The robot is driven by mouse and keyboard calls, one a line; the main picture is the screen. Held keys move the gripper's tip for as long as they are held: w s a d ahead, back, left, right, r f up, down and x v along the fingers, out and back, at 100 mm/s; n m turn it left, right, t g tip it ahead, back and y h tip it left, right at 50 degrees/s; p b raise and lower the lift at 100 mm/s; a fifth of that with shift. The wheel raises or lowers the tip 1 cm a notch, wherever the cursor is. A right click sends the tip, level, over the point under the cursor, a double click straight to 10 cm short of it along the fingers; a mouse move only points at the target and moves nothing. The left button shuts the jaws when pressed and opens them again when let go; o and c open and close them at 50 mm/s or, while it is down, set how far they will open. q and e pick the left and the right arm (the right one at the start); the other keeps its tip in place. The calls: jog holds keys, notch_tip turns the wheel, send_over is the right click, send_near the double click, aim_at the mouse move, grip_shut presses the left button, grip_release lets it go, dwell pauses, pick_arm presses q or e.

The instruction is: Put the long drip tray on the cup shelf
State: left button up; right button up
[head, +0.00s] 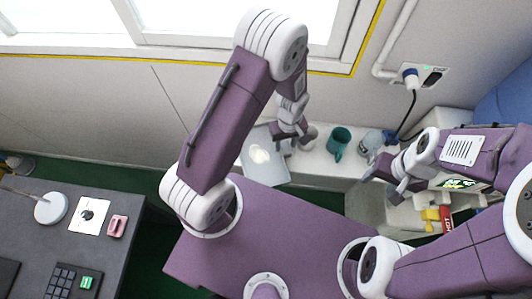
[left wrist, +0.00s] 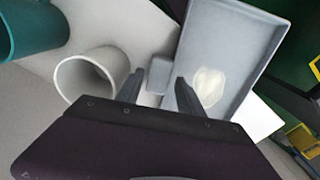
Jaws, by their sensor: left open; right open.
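A light grey rectangular tray with a raised rim (head: 273,175), which looks like the long drip tray, lies at the left end of the pale ledge (head: 322,172) by the wall. It also shows in the left wrist view (left wrist: 225,40), with a cream patch inside. My left gripper (head: 290,141) is open beside the tray. In the left wrist view a small grey block (left wrist: 159,76) shows between its fingertips; I cannot tell whether it belongs to the tray. My right gripper (head: 389,187) is open and empty at the right. I cannot tell which surface is the cup shelf.
A teal mug (head: 339,142) and a grey-blue mug (head: 370,144) stand on the ledge. A white cup (left wrist: 85,75) lies or stands close to my left gripper. Yellow and red items (head: 446,216) are at the right. A dark desk (head: 65,240) is at the left.

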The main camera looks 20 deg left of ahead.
pick_arm(q)
jog(key=shift+s+f, duration=0.1)
jog(key=shift+f, duration=0.55)
grip_shut()
notch_tip(320, 180, up, 10)
